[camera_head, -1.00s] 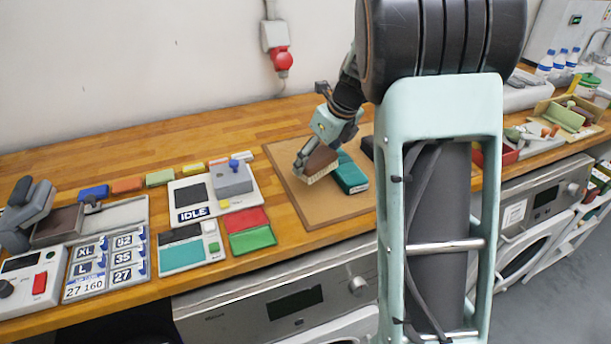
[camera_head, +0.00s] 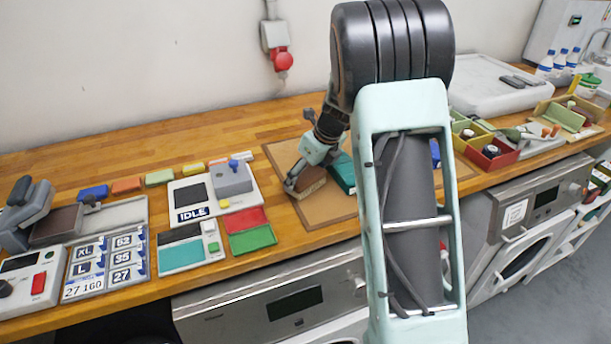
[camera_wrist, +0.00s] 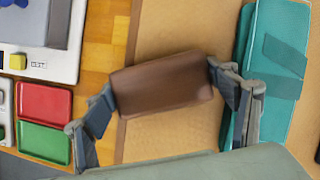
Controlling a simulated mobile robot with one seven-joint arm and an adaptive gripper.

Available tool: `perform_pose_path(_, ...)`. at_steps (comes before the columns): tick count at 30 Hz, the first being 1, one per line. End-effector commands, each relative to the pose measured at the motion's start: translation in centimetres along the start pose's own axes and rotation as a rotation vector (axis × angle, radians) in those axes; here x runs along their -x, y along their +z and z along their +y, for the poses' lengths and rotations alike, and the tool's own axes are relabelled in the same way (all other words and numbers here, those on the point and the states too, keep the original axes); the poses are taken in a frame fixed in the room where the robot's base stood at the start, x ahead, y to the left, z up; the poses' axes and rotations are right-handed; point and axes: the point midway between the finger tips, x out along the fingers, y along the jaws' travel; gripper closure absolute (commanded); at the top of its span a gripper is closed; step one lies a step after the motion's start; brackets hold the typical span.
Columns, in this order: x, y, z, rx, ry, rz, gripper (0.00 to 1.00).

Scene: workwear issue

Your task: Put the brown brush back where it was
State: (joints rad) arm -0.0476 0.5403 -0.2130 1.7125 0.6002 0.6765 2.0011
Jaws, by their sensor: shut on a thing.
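The brown brush (camera_head: 307,181) is held in my gripper (camera_head: 296,183), over the left part of the brown mat (camera_head: 322,212). In the wrist view the brush (camera_wrist: 162,84) lies between the two fingers of my gripper (camera_wrist: 163,92), which press on its short ends. Only its brown back shows in that view. I cannot tell whether the brush touches the mat.
Coloured blocks line the back left. A red box (camera_head: 492,155) stands at right. My own arm hides the mat's right part.

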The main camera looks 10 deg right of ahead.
Motion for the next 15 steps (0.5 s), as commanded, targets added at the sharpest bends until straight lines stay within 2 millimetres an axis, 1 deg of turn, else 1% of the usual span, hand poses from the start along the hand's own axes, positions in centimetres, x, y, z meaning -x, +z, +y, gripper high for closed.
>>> perform_pose_path(1,-0.22,-0.11,0.01,0.000,0.001,0.001,0.51)
perform_pose_path(2,-0.19,-0.10,0.02,0.000,0.001,0.001,0.19)
perform_pose_path(6,-0.15,-0.09,0.02,0.000,0.001,0.001,0.04)
perform_pose_path(15,-0.05,-0.04,0.00,0.000,0.000,0.000,0.04)
